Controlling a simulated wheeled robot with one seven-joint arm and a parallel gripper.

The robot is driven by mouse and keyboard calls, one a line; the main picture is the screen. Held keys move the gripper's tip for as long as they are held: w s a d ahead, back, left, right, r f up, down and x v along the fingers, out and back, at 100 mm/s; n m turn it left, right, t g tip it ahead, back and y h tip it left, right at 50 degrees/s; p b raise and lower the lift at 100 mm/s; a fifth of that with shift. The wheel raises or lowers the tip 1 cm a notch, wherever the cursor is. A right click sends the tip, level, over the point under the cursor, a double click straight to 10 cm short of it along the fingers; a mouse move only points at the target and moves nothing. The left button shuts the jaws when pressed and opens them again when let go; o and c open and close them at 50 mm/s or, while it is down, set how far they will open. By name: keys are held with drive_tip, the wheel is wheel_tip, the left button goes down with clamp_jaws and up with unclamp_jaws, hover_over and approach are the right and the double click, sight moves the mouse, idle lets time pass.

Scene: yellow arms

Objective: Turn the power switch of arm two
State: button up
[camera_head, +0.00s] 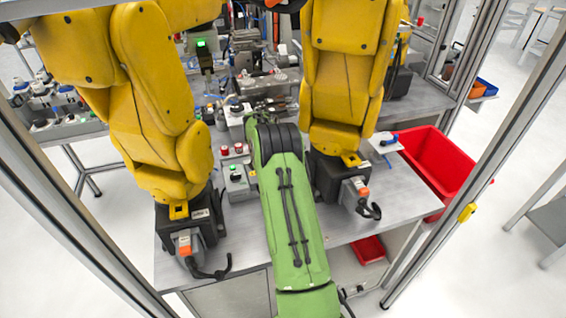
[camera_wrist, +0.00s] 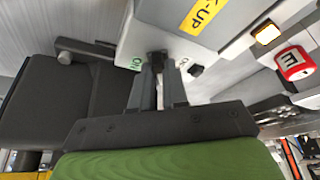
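The power switch (camera_wrist: 157,57) shows in the wrist view as a small dark knob on a grey box, beside a green "ON" label (camera_wrist: 136,63). My gripper (camera_wrist: 158,75) has its two fingertips right at the knob, one on each side. A narrow gap shows between the fingers; I cannot tell whether they press on the knob. In the head view, my green arm reaches between two yellow arms (camera_head: 155,90) (camera_head: 345,75) and hides my gripper and the switch. Which of them is arm two is not readable.
The yellow arms stand close on both sides of my arm on the grey table (camera_head: 240,250). A red bin (camera_head: 435,165) stands at the right.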

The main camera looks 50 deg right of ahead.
clamp_jaws()
drive_tip(key=m+g+p, duration=0.1)
drive_tip(key=m, duration=0.2)
drive_tip(key=shift+w+m, duration=0.15)
drive_tip(key=shift+m, duration=0.15)
drive_tip(key=shift+m+g+p, duration=0.9)
drive_tip(key=shift+m+p, duration=0.3)
drive_tip(key=shift+m, duration=0.6)
drive_tip(key=shift+y, duration=0.3)
drive_tip(key=o, duration=0.7)
unclamp_jaws()
drive_tip(key=p+v, duration=0.3)
drive_tip(key=v, duration=1.2)
drive_tip(key=shift+w+a+r, duration=0.15)
drive_tip(key=shift+r, duration=0.2)
